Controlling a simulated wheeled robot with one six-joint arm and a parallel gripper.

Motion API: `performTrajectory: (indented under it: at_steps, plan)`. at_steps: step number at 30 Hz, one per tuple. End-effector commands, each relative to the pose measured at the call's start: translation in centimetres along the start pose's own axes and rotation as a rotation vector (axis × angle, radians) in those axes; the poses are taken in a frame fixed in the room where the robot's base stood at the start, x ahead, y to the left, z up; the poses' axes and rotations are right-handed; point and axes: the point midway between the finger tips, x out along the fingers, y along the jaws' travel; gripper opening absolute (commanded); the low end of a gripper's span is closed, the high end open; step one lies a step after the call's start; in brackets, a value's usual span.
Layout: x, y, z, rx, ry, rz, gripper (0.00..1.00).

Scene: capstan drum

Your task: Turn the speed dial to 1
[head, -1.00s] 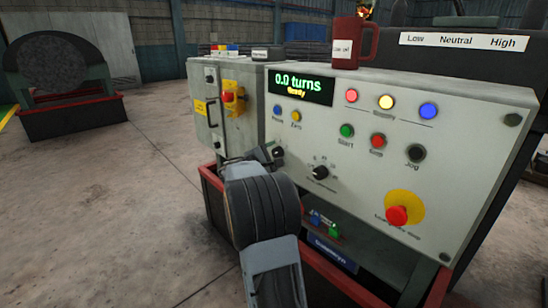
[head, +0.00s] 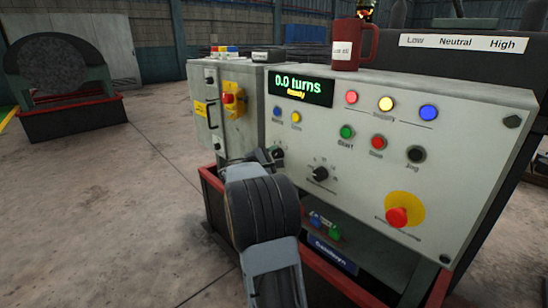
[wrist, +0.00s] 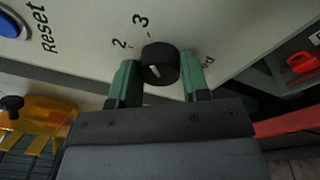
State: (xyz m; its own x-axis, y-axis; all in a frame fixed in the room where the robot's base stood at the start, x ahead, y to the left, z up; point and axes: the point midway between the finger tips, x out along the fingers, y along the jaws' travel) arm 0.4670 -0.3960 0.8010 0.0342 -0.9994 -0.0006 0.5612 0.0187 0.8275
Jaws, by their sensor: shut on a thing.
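A black dial knob (wrist: 160,62) with a short white mark sits on the pale panel, with the numbers 2 and 3 printed near it and part of a word at its right. In the wrist view my gripper (wrist: 160,80) has one green finger on each side of this knob and is shut on it. The white mark is small; I cannot tell surely which number it points at. In the head view the same knob (head: 278,153) is partly hidden behind my gripper (head: 266,157).
A second black dial (head: 320,173) is right of my gripper. The blue Reset button (wrist: 10,24) is near. The panel also has a green Start button (head: 347,132) and a red emergency stop (head: 397,216). A red mug (head: 352,44) stands on top. The display (head: 300,88) reads 0.0 turns.

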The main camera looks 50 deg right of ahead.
Motion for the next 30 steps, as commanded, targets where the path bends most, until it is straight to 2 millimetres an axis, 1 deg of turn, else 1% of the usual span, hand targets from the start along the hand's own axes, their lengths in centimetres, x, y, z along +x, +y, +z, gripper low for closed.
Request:
performTrajectory:
  at_steps: [5,11,30]
  plan:
    - [-0.01,0.23,0.13,-0.052,0.004,-0.005,0.19]
    - [-0.01,0.54,0.32,-0.188,0.012,-0.017,0.19]
    - [-0.03,0.83,0.33,-0.793,0.050,-0.071,0.19]
